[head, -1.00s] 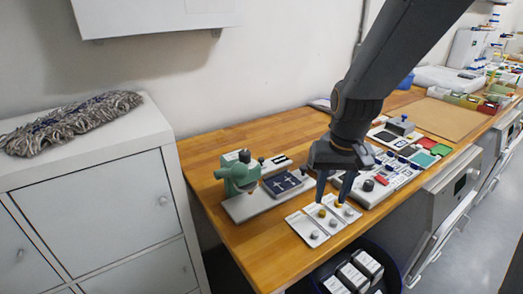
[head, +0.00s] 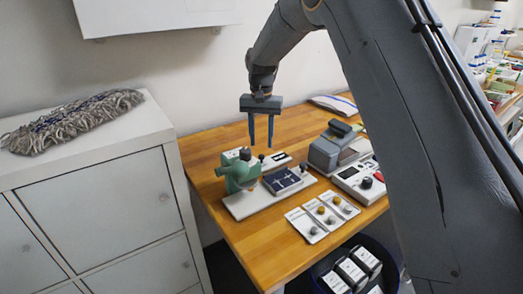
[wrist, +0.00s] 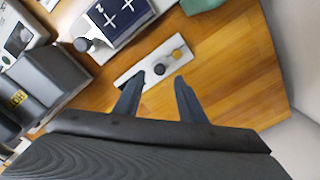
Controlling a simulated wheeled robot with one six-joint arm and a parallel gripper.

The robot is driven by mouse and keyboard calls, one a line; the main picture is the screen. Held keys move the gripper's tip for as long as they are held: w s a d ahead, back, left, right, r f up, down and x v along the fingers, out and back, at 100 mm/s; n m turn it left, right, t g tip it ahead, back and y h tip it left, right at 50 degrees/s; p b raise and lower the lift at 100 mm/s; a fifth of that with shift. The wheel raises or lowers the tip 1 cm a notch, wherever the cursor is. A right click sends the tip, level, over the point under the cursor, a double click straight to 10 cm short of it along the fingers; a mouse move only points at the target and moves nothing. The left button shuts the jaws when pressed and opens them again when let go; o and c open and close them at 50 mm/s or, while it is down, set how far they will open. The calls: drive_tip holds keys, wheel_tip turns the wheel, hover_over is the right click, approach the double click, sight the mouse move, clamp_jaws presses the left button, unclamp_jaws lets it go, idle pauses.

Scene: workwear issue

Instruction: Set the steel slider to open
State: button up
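In the wrist view a narrow white plate (wrist: 125,78) carries a small grey steel-looking knob (wrist: 158,69), a brass knob (wrist: 177,54) and a dark piece partly behind a fingertip. I take the grey knob as the steel slider; its setting is too small to read. In the head view this plate (head: 283,159) lies behind the green device, with its knobs hard to make out. My gripper (head: 261,145) points down above the plate, open and empty. In the wrist view its fingers (wrist: 159,80) frame the knobs, apart from them.
The green device (head: 237,174) and dark blue panel (head: 283,181) stand just in front. A grey box-shaped device (head: 325,152) is to the right. Several small plates with brass and grey knobs (head: 323,215) lie near the front edge. Bare wood (head: 208,150) is free at left.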

sight(262, 155)
drive_tip(key=shift+f+p, duration=0.8)
drive_tip(key=shift+f, duration=1.9)
clamp_jaws()
